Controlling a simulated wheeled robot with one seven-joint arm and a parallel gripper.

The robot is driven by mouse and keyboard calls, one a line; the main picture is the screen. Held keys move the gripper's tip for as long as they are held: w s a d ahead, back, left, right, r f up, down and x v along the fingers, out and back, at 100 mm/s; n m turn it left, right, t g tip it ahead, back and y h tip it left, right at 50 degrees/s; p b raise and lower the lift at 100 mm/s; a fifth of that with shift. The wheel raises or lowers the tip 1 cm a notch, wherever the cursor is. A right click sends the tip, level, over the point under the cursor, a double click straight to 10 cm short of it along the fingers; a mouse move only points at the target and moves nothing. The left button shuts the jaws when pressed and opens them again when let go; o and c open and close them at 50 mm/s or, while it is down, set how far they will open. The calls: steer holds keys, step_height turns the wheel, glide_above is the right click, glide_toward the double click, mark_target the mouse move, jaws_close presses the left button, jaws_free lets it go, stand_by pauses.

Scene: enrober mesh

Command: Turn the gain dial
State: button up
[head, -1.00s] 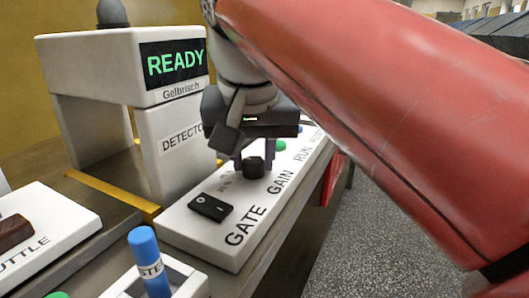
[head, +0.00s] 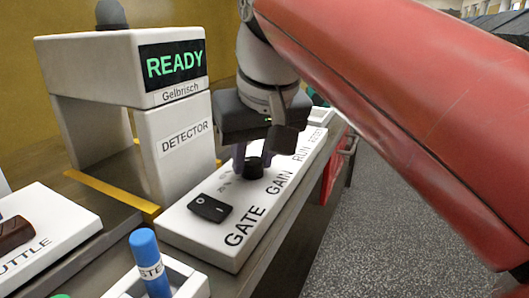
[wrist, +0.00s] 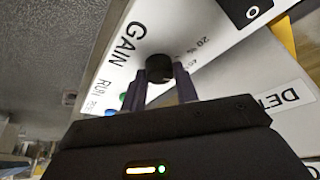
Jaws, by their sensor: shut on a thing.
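The gain dial (head: 252,168) is a small black knob on the white control panel (head: 222,243), beside the printed word GAIN. It also shows in the wrist view (wrist: 159,68), with percent marks printed near it. My gripper (head: 249,163) comes down on the dial from above, its two fingers on either side of it. In the wrist view my gripper (wrist: 162,78) is shut on the dial, one finger at each side. Any pointer mark on the dial is too small or hidden to read.
A black gate rocker switch (head: 210,208) lies in front of the dial. The white detector arch (head: 180,150) with a green READY screen (head: 174,64) stands close on the left. A blue stick (head: 149,262) stands upright at the front. Green and blue buttons (wrist: 123,97) sit beyond the dial.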

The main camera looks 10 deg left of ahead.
steer(key=o, duration=1)
steer(key=p+v, duration=0.1)
steer(key=v, duration=0.6)
steer(key=shift+s+d+r+p, duration=0.1)
steer(key=shift+r+p, duration=0.25)
steer(key=shift+p, duration=0.05)
